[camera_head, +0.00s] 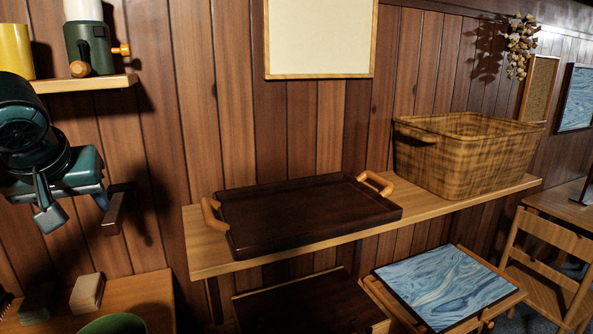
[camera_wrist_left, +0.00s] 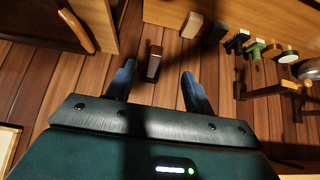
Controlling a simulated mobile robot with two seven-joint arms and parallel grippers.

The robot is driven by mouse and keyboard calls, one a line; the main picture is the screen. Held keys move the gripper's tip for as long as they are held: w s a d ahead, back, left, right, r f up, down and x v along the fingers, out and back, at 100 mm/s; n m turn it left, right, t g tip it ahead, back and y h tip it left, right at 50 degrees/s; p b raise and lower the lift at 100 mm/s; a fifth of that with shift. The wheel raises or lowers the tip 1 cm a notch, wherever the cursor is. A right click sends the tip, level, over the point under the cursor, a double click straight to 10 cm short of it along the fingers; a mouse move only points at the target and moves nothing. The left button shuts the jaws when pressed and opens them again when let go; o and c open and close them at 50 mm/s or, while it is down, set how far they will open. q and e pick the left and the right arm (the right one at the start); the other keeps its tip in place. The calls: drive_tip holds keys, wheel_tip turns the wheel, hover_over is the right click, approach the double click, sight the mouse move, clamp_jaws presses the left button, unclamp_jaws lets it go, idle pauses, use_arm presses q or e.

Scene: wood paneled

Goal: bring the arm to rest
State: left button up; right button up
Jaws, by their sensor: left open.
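My left gripper (camera_head: 76,208) is at the left of the head view, in front of the wood-paneled wall. In the left wrist view (camera_wrist_left: 157,78) its two blue fingers stand wide apart with nothing held between them. A dark brown wooden peg (camera_head: 117,207) juts from the wall just right of the gripper in the head view. In the wrist view the peg (camera_wrist_left: 153,62) appears between the fingers, beyond them; whether it touches a finger I cannot tell. My right gripper is not in view.
A wall shelf (camera_head: 198,252) bears a dark tray (camera_head: 305,207) with wooden handles and a woven basket (camera_head: 465,160). A higher shelf (camera_head: 90,84) holds a yellow cup (camera_head: 15,52) and a green grinder-like device (camera_head: 90,50). Below stands a wooden surface (camera_head: 140,300) with small blocks (camera_head: 87,291).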

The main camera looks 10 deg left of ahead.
use_arm(q)
drive_tip(key=s+d+f+m+h, duration=0.15)
drive_tip(key=d+f+m, duration=0.25)
drive_tip(key=d+f, duration=0.6)
drive_tip(key=d+f+m+h, duration=0.35)
drive_tip(key=d+f, duration=0.25)
drive_tip(key=f, duration=0.8)
drive_tip(key=s+f+g+y, duration=0.1)
drive_tip(key=s+f+g, duration=0.1)
drive_tip(key=s+f, duration=0.65)
drive_tip(key=s+f+g, duration=0.1)
drive_tip(key=s+f, duration=0.5)
drive_tip(key=s, duration=0.5)
drive_tip(key=w+d+f+t+h, duration=0.1)
drive_tip(key=w+d+f+t, duration=0.1)
drive_tip(key=f+t, duration=0.1)
drive_tip(key=w+d+f+m+t+h, duration=0.1)
drive_tip(key=w+d+f+t, duration=0.2)
drive_tip(key=f, duration=0.3)
drive_tip(key=shift+w+d+f+t, duration=0.25)
drive_tip(key=shift+w+d+t, duration=0.05)
drive_tip(key=shift+w+d, duration=0.05)
